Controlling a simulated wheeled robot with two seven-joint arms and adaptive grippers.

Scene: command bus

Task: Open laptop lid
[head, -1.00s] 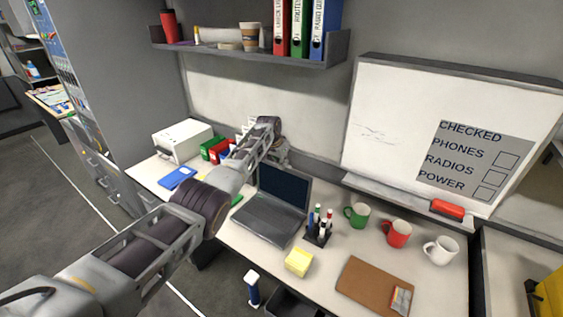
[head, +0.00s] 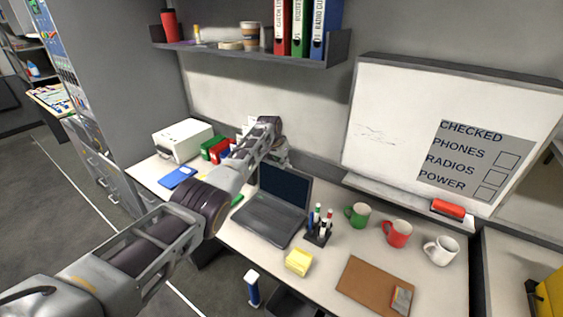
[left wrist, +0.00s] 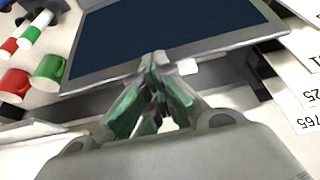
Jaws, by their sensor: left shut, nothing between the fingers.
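The laptop (head: 268,218) stands on the desk with its lid raised and its dark screen (head: 284,187) facing the front. My left arm reaches in from the left, and my left gripper (head: 279,157) is behind the upper edge of the lid, partly hidden by its own wrist in the head view. In the left wrist view, the shut, empty fingers (left wrist: 158,88) are at the edge of the laptop screen (left wrist: 170,30). I cannot tell whether they touch it. My right gripper is not in view.
A pen holder (head: 318,232), a green mug (head: 357,215), a red mug (head: 397,233) and a white mug (head: 440,250) stand right of the laptop. Yellow notes (head: 298,262) and a brown clipboard (head: 374,288) lie in front. A shelf (head: 250,52) hangs above.

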